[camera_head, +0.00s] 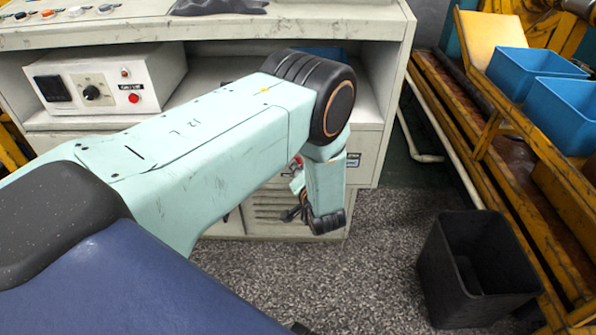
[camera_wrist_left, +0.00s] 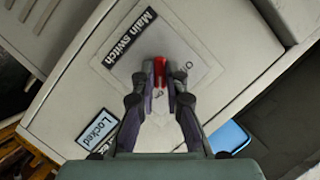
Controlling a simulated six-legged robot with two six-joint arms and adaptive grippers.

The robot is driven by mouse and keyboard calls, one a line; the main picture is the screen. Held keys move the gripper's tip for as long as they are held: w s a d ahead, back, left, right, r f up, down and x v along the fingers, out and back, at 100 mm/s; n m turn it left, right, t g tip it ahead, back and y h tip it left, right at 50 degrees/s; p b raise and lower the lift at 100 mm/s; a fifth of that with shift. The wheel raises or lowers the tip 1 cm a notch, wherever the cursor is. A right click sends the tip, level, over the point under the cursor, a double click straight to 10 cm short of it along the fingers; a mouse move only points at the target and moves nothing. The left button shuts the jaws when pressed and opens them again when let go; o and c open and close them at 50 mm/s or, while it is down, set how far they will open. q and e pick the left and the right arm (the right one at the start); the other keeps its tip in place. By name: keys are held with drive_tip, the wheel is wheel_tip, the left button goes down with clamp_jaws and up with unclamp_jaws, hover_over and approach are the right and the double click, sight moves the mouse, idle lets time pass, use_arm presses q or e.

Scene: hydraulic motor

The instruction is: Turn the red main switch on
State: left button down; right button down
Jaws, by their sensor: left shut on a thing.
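The red main switch (camera_wrist_left: 159,70) sits on a grey plate (camera_wrist_left: 112,56) marked "Main Switch" on a pale cabinet door. My left gripper (camera_wrist_left: 158,86) is shut on the red switch handle, with one finger on each side of it. An "O" mark shows on the plate just right of the handle; the fingers hide other marks. In the head view my left arm reaches down to the cabinet front, and its wrist and gripper (camera_head: 298,196) are partly hidden by the arm. My right gripper is not in view.
A "Locked" label (camera_wrist_left: 97,129) is on the same door. A control box (camera_head: 110,82) with a knob and red button stands on the cabinet shelf. A black bin (camera_head: 450,272) stands on the floor at right, beside a yellow rack (camera_head: 500,150) with blue crates (camera_head: 537,66).

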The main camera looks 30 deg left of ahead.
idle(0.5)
use_arm(q)
drive_tip(key=c, duration=1.4)
unclamp_jaws()
drive_tip(key=v, duration=1.2)
drive_tip(key=shift+d, duration=0.1)
